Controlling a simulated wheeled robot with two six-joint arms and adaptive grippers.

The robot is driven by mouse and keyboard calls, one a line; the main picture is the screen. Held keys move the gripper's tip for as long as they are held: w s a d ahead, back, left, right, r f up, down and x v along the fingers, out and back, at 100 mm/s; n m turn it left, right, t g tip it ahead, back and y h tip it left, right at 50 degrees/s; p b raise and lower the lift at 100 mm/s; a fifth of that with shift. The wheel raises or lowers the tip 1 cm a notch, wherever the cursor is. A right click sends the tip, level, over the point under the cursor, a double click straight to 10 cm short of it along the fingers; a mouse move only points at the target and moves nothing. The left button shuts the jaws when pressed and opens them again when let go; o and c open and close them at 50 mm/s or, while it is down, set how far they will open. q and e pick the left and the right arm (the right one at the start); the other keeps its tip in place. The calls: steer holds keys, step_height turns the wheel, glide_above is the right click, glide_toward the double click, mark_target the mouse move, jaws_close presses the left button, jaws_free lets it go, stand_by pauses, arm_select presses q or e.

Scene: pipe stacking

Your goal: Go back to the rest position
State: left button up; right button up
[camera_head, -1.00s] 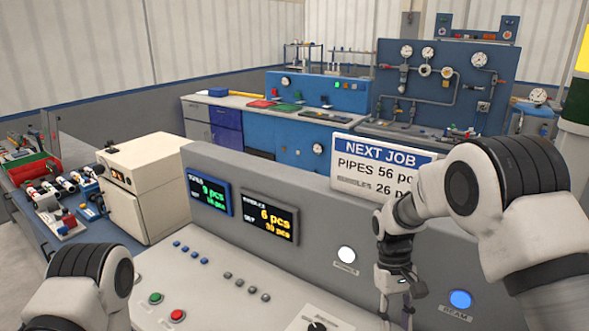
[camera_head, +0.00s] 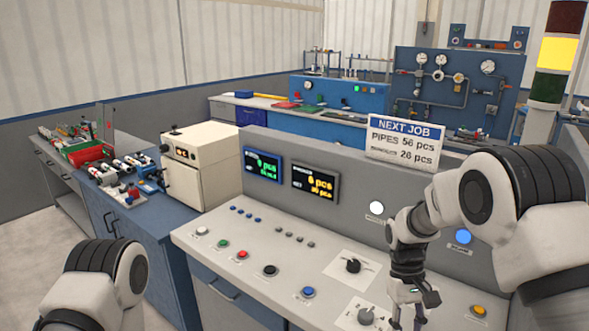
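My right arm comes in from the right, and my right gripper (camera_head: 408,316) hangs pointing down over the right part of the sloped control panel (camera_head: 215,240). Its two fingers look apart with nothing between them. The fingertips are close to the lower frame edge. It is just right of a rotary selector knob (camera_head: 366,316). My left arm shows only as a link at the lower left. The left gripper is outside the frame.
The console has two lit displays (camera_head: 263,165), buttons and knobs. A "NEXT JOB" sign (camera_head: 405,145) stands behind it. A cream box-shaped device (camera_head: 199,165) and a blue bench (camera_head: 135,215) are at left. A signal tower (camera_head: 557,55) with a yellow light stands at right.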

steer(key=s+d+f+g+b, duration=0.15)
steer(key=s+f, duration=0.25)
steer(key=f, duration=0.5)
steer(key=s+d+f+m+t+y+b, duration=0.1)
steer(key=s+f+b, duration=0.1)
steer(key=s+f, duration=0.95)
steer(key=s+f+m+t+b, duration=0.1)
steer(key=s+f+t+b, duration=0.1)
steer(key=s+f, duration=0.95)
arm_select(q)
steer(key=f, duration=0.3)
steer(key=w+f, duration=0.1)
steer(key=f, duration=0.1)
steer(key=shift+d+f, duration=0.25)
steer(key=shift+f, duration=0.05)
arm_select(e)
steer(key=r+t, duration=0.1)
steer(key=w+r+t, duration=0.1)
steer(key=r+t, duration=0.1)
steer(key=shift+w+d+r, duration=0.1)
steer(key=shift+w+r, duration=0.15)
steer(key=shift+r, duration=0.15)
